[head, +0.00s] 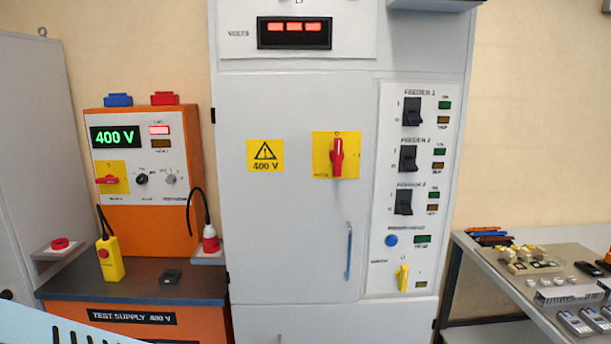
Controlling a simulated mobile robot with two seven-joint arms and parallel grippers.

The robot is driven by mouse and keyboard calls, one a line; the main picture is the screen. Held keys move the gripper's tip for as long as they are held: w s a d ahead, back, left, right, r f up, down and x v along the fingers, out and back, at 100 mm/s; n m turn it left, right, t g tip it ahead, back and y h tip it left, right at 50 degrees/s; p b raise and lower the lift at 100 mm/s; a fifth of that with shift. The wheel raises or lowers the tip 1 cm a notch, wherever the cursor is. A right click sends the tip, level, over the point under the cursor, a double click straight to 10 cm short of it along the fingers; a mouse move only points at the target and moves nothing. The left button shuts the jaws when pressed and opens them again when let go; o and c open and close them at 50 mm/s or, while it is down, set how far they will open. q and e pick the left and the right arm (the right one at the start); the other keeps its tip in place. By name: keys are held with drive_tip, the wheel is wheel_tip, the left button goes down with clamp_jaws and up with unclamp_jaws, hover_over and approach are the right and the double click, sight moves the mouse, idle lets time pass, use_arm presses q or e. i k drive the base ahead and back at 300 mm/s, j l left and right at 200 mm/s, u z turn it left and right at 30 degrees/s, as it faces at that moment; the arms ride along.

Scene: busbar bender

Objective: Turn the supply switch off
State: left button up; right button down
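A red rotary switch (107,180) on a yellow plate sits at the left of the panel of the orange test supply unit (150,228). Its handle lies about level; the small label under it is too blurred to read. The unit's green display (115,137) reads 400 V, and a red lamp (159,130) beside it is lit. A second red rotary switch (337,157) on a yellow plate is on the grey cabinet door, its handle upright. Neither of my grippers shows in the head view.
The grey cabinet (290,225) carries black feeder switches (411,111) and a blue door handle (348,250). A yellow pendant (111,259) and a small black box (172,276) are on the test supply ledge. A bench (515,290) with tools stands right.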

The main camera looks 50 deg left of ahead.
sight(109, 178)
drive_tip(key=u, duration=0.45)
drive_tip(key=j+u, duration=0.1)
drive_tip(key=u, duration=0.75)
drive_tip(key=j+u, duration=0.1)
drive_tip(key=u, duration=0.8)
drive_tip(key=j+u, duration=0.1)
drive_tip(key=u, duration=0.35)
drive_tip(key=z, duration=0.55)
drive_tip(key=i+j+z, duration=0.25)
drive_tip(key=j+z, duration=0.25)
drive_tip(key=i+j+z, duration=0.1)
drive_tip(key=j+z, duration=0.15)
drive_tip(key=i+j, duration=0.1)
drive_tip(key=j, duration=0.4)
drive_tip(key=i+j+z, duration=0.15)
drive_tip(key=j, duration=0.35)
